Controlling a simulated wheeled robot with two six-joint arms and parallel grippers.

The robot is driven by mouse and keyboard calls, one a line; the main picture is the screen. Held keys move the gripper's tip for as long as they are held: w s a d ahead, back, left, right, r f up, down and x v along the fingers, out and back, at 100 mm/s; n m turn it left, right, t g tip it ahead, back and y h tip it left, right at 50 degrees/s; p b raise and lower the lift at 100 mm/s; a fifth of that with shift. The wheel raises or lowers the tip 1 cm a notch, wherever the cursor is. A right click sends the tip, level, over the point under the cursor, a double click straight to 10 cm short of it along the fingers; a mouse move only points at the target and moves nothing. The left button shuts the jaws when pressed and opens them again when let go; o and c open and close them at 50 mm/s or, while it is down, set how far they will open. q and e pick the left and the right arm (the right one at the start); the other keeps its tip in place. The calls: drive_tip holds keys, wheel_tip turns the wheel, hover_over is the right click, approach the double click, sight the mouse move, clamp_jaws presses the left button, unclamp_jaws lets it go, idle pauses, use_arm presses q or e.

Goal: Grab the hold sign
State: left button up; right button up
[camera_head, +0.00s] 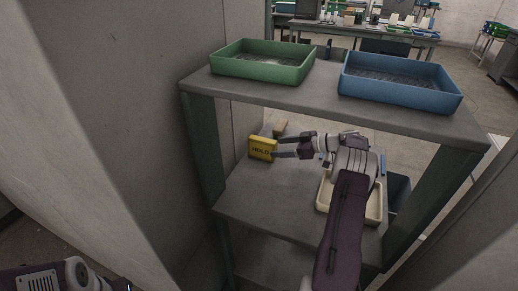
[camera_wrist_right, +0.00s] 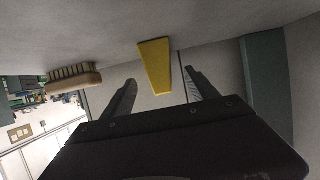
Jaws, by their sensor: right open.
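The yellow hold sign (camera_head: 262,148) stands upright on the middle shelf, its dark lettering facing the head camera. My right gripper (camera_head: 276,149) reaches in from the right with its fingers open, tips close to the sign's right edge. In the right wrist view the sign (camera_wrist_right: 155,66) appears as a narrow yellow slab between the two spread fingers of the gripper (camera_wrist_right: 160,82), with space on either side. I cannot tell how far it reaches between them. My left gripper is out of view; only part of my left arm shows at the lower left.
A tan brush (camera_wrist_right: 74,78) lies beside the sign. A cream tray (camera_head: 324,193) sits on the same shelf, partly behind my right arm. The top shelf (camera_head: 322,95) above carries a green tray (camera_head: 262,72) and a blue tray (camera_head: 400,97). A grey wall stands at left.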

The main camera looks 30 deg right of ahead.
sight(263, 149)
drive_tip(key=x, duration=0.8)
drive_tip(key=shift+w+a, duration=0.15)
drive_tip(key=shift+w, duration=0.05)
clamp_jaws()
